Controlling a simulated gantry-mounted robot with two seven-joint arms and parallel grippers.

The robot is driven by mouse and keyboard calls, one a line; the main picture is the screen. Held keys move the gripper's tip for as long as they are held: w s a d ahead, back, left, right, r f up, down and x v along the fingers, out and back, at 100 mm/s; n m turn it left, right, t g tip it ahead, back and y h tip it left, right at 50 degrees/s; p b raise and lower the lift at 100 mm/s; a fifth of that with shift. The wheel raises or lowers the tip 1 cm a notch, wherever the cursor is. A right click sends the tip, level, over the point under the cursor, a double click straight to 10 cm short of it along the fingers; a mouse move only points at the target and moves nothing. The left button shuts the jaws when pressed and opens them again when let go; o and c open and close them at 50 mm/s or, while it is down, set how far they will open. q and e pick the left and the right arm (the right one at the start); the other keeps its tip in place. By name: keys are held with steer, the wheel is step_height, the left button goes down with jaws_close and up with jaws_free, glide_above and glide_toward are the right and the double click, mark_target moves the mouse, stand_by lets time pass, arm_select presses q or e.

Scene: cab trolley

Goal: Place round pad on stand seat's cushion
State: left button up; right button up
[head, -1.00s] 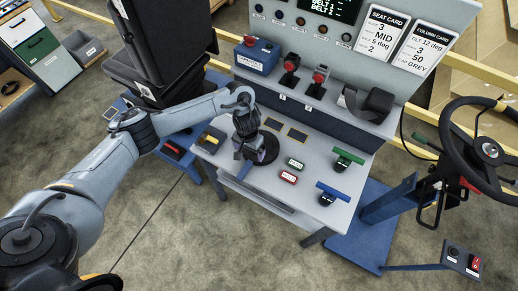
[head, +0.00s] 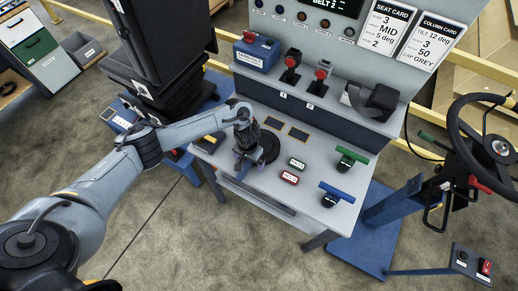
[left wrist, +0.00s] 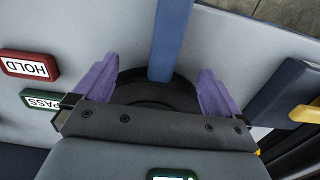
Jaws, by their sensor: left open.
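The round pad (head: 269,148) is a black disc lying flat on the grey bench top, partly hidden by my left gripper (head: 243,168). In the left wrist view, the black pad (left wrist: 152,92) shows between the gripper's two purple fingers (left wrist: 157,88), which are spread apart with space on both sides. A blue bar (left wrist: 170,40) runs from the pad's area toward the top of that view. The stand seat is at the upper left, with a tall black backrest (head: 168,35) and a dark seat cushion (head: 150,92) partly hidden behind my arm. My right gripper is out of view.
PASS (head: 297,163) and HOLD (head: 289,178) blocks lie right of the pad. Green-topped (head: 350,155) and blue-topped (head: 337,193) holders stand farther right. A control panel (head: 345,20) backs the bench; a steering wheel (head: 490,140) stands at right.

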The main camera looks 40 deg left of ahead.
arm_select(q)
steer(key=shift+s, duration=0.1)
steer(key=c, duration=1.4)
jaws_close()
steer(key=shift+r, duration=0.1)
